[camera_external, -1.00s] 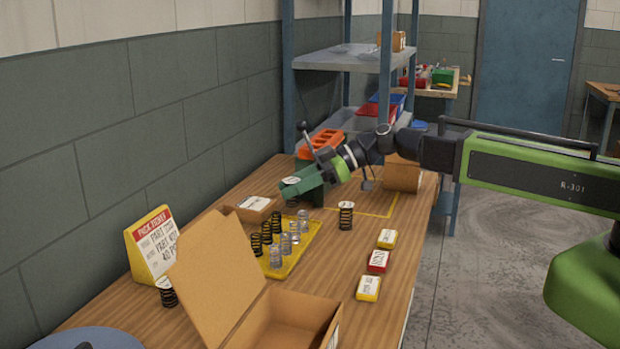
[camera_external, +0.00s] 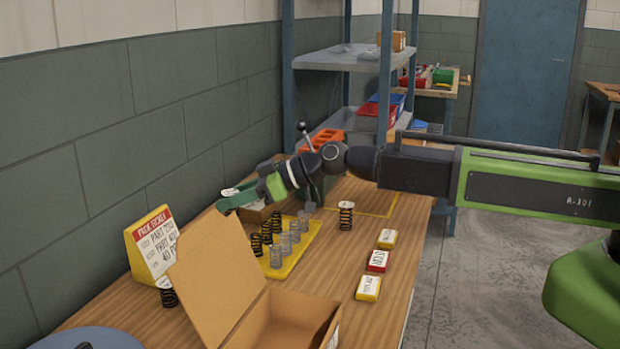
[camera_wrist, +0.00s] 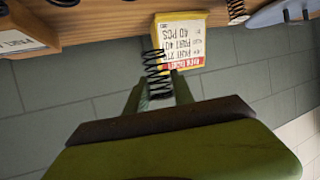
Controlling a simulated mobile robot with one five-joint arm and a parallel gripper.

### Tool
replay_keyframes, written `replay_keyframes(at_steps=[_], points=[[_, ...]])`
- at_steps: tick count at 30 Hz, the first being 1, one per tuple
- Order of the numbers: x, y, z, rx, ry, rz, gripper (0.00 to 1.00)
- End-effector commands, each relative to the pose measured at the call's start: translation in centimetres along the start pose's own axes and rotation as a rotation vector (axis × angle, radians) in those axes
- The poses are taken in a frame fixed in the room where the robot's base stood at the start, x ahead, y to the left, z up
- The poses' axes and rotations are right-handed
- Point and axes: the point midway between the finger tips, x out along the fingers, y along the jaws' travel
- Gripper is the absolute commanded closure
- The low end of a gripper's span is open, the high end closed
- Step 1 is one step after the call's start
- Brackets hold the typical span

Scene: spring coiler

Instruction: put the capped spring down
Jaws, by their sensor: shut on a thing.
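My gripper (camera_external: 232,200) is over the back left of the table, near the wall. In the wrist view my gripper (camera_wrist: 159,82) is shut on a black coil spring (camera_wrist: 153,62), with one green finger on either side. Its white cap (camera_external: 230,191) seems to show at the fingers in the external view, where the coil is hidden. In the wrist view the spring overlaps the yellow pick ticket stand (camera_wrist: 186,38). I cannot tell its height above the table.
The pick ticket stand (camera_external: 153,245) is at the left. A yellow tray (camera_external: 312,238) holds black and silver springs. Other capped springs stand right of the tray (camera_external: 346,216) and by the ticket stand (camera_external: 167,292). An open cardboard box (camera_external: 222,262) is in front. A yellow-outlined area (camera_external: 388,207) lies at the back right.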

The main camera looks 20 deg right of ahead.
Motion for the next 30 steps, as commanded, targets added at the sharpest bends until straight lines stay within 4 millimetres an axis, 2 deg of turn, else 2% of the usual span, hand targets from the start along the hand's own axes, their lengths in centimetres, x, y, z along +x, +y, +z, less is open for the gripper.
replay_keyframes(at_steps=[1,3,9,12,17,20,25,30], points=[[1.8,-1.1,1.2,-0.001,0.001,-0.004,1.0],[3.5,-2.4,1.8,-0.002,0.0,-0.004,1.0],[7.3,-5.7,2.9,-0.001,0.0,-0.002,1.0],[8.1,-6.4,2.9,0.0,0.001,0.0,1.0],[8.2,-6.6,2.8,0.001,0.001,0.001,1.0],[8.5,-6.6,3.7,0.001,0.001,0.001,1.0],[9.7,-6.6,6.6,0.0,0.001,0.0,1.0],[9.7,-6.6,6.5,0.0,0.001,0.0,1.0]])
